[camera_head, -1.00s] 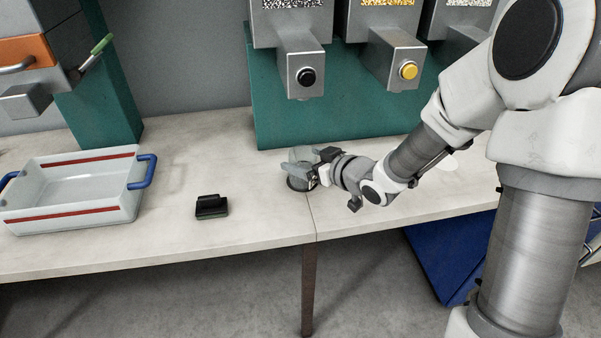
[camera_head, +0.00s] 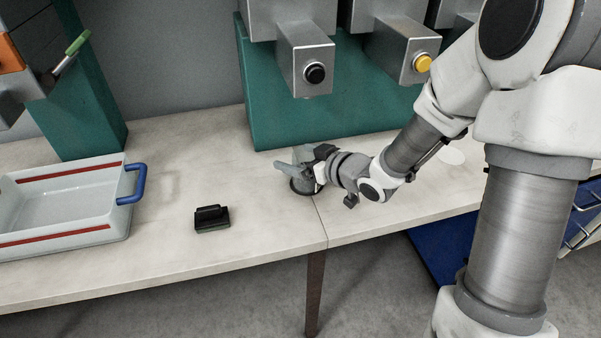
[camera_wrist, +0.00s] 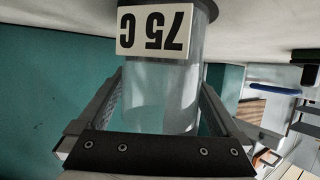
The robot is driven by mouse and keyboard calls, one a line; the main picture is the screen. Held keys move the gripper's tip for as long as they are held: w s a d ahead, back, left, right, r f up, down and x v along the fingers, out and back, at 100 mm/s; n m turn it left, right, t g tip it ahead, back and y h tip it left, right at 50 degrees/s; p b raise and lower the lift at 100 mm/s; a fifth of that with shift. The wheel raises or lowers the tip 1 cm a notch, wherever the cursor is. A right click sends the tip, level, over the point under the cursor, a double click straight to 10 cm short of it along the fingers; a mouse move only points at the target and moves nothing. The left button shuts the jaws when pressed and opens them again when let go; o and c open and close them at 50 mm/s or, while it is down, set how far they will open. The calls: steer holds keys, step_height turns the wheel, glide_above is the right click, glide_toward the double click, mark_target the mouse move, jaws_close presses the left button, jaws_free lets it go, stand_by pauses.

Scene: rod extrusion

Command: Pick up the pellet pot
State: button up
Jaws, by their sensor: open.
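The pellet pot is a clear cylinder with a dark base and a white label reading "75 C" (camera_wrist: 155,32). In the wrist view the pot (camera_wrist: 163,85) appears upside down, between the two fingers of my gripper (camera_wrist: 162,100). The fingers are open, one on each side of it; I cannot tell whether either touches. In the head view my gripper (camera_head: 296,166) is low over the worktop and hides most of the pot, leaving its dark base (camera_head: 301,189) showing on the table.
A grey tray with red stripes and a blue handle (camera_head: 139,184) is on the left. A small black block (camera_head: 211,218) lies between tray and pot. Dispensers with a black button (camera_head: 315,73) and a yellow button (camera_head: 422,63) overhang behind. The front worktop (camera_head: 262,230) is clear.

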steer(key=shift+w, duration=0.1)
steer(key=c, duration=1.6)
steer(key=shift+r, duration=0.15)
